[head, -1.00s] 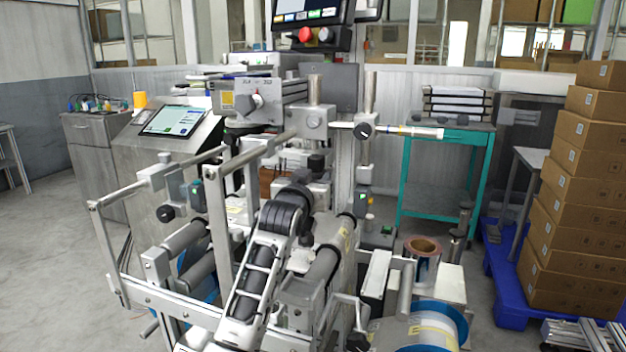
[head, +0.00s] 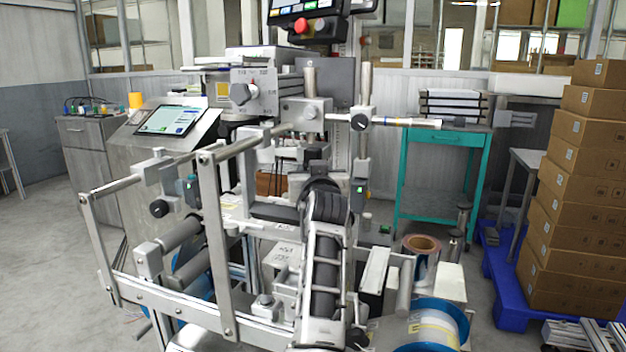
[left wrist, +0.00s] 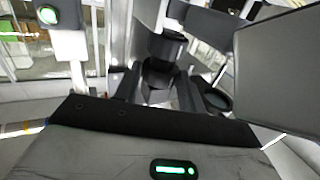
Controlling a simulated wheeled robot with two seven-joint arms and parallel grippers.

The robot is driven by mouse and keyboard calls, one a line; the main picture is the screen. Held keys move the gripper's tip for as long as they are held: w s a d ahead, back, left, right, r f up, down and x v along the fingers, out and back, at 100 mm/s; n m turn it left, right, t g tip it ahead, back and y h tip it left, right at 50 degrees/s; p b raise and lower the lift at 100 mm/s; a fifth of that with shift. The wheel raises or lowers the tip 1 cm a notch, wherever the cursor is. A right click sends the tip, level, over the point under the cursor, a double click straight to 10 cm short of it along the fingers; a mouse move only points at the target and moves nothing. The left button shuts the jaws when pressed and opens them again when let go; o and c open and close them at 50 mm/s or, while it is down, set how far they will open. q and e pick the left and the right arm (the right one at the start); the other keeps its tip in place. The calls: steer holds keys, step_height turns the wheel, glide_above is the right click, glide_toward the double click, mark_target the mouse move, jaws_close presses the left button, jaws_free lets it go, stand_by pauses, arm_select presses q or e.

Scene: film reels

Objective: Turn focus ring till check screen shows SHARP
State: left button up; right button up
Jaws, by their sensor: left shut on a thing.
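My left arm rises from the bottom centre of the head view into the machine. Its gripper is largely hidden behind my own wrist there. In the left wrist view, my left gripper (left wrist: 158,88) is shut on a dark round part, which looks like the focus ring (left wrist: 158,76), below a wider black cylinder (left wrist: 166,45). The ring's markings cannot be made out. A tilted screen (head: 170,120) on the left console is lit white and blue, its text too small to read. A second screen (head: 300,7) is cut off at the top. I cannot tell which is the check screen.
Metal frame bars (head: 215,245) and rollers stand close left of my arm. A grey box with a dial (head: 240,93) sits above. A brown roll (head: 421,244) and blue reel (head: 430,325) are at right. Stacked cartons (head: 575,200) and a teal table (head: 445,138) stand farther off.

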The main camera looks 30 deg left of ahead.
arm_select(q)
steer(key=o, duration=1)
steer(key=v, duration=1.2)
steer(key=shift+d, duration=0.1)
